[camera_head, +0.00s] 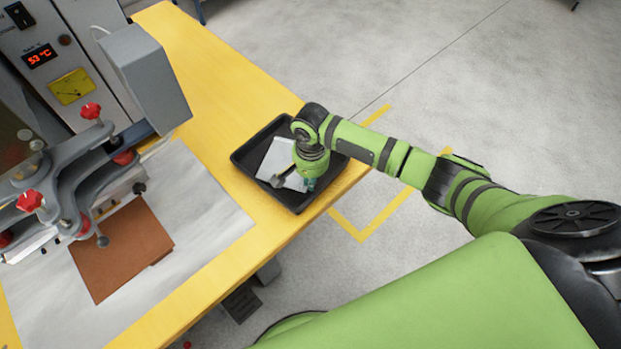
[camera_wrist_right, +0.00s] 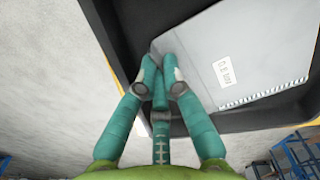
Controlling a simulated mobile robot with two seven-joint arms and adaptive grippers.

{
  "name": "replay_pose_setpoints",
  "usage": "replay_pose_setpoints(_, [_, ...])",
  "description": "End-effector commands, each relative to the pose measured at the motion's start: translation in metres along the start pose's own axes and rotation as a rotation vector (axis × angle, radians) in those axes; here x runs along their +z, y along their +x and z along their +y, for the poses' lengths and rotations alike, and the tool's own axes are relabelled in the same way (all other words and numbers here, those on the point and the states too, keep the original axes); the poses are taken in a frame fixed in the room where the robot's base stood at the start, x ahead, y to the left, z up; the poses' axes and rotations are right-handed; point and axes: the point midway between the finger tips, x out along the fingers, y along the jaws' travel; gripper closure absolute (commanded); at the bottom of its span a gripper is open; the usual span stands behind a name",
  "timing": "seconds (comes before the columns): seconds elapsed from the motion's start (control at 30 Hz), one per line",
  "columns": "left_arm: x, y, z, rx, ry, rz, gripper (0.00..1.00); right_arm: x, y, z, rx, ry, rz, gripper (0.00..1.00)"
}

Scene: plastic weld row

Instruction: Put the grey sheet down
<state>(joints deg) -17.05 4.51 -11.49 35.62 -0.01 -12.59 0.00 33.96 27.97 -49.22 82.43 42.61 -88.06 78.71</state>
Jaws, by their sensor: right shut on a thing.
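The grey sheet (camera_head: 281,162) is at the black tray (camera_head: 251,142) on the yellow table. In the right wrist view the grey sheet (camera_wrist_right: 240,60) has a small white label and a row of marks along one edge. My right gripper (camera_head: 309,183) is over the tray's near side. In the wrist view its teal fingers (camera_wrist_right: 161,62) are shut on a corner of the sheet. The sheet lies within the tray's outline; I cannot tell whether it touches the tray floor. My left gripper is not in view.
A machine with red knobs (camera_head: 91,111) and a lit display stands at the left. A brown sheet (camera_head: 120,250) lies on a pale mat (camera_head: 205,215) beneath it. The yellow table (camera_head: 235,85) is clear behind the tray. The tray is close to the table's right edge.

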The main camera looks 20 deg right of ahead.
Motion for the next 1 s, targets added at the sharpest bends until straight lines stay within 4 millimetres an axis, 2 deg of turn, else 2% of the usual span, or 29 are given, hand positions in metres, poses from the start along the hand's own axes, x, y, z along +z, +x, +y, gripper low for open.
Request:
replay_pose_setpoints(0.4, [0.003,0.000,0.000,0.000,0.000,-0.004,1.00,0.000,0.006,0.000,-0.001,0.001,0.000,1.00])
replay_pose_setpoints(0.43, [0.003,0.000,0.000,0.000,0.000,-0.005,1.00,0.000,0.006,0.000,-0.001,0.001,0.000,0.79])
replay_pose_setpoints(0.47, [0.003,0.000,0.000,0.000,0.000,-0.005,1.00,0.000,0.006,0.000,-0.001,0.001,0.000,0.67])
replay_pose_setpoints(0.83, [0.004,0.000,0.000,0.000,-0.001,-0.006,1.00,-0.001,0.003,0.000,-0.002,0.000,0.001,0.67])
replay_pose_setpoints(1.0, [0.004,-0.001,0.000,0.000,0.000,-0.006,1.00,-0.001,-0.017,-0.001,-0.005,0.000,0.003,0.67])
